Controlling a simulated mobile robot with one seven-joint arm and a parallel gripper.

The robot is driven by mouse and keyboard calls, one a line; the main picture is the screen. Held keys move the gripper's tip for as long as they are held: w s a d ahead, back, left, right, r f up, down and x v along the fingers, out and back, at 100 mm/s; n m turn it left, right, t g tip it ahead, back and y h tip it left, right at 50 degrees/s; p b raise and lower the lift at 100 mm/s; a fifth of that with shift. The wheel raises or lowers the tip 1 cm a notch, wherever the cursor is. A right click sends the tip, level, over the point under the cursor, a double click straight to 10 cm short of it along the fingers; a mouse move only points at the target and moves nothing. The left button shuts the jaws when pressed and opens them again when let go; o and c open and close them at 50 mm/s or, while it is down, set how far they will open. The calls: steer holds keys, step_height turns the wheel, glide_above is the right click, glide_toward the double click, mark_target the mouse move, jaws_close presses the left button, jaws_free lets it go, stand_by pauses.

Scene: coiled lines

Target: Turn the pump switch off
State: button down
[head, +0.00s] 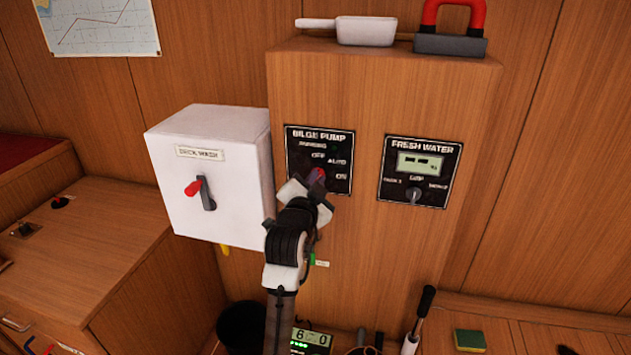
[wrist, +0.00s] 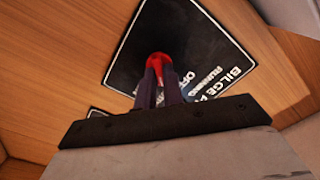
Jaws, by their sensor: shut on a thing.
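The black "BILGE PUMP" panel (head: 343,151) is on the front of the wooden cabinet, with the labels OFF, AUTO and ON around its switch. The red switch knob (head: 319,174) shows just past my gripper (head: 312,186), near the lower middle of the panel. In the wrist view the red knob (wrist: 159,60) sits between the two dark fingertips of my gripper (wrist: 160,78), which is shut on it. My gripper hides part of the knob and panel, so I cannot tell which label the knob points to.
A white "DECK WASH" box (head: 243,195) with a red-tipped lever (head: 195,187) juts out to the left. A "FRESH WATER" panel (head: 447,160) with a small knob is to the right. A white scoop (head: 365,31) and a red-handled object (head: 452,30) lie on the cabinet top.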

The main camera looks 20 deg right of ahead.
steer(key=shift+w+a+r+n+p, duration=0.1)
steer(key=shift+n+p, duration=0.55)
steer(key=shift+n, duration=1.4)
steer(key=shift+a+n+p, duration=0.1)
steer(key=shift+n+p, duration=0.5)
steer(key=shift+n, duration=1.45)
steer(key=c, duration=1.5)
jaws_free()
steer(key=b+v, duration=0.4)
steer(key=v, duration=0.9)
steer(key=shift+s+a, duration=0.2)
steer(key=shift+s, duration=0.15)
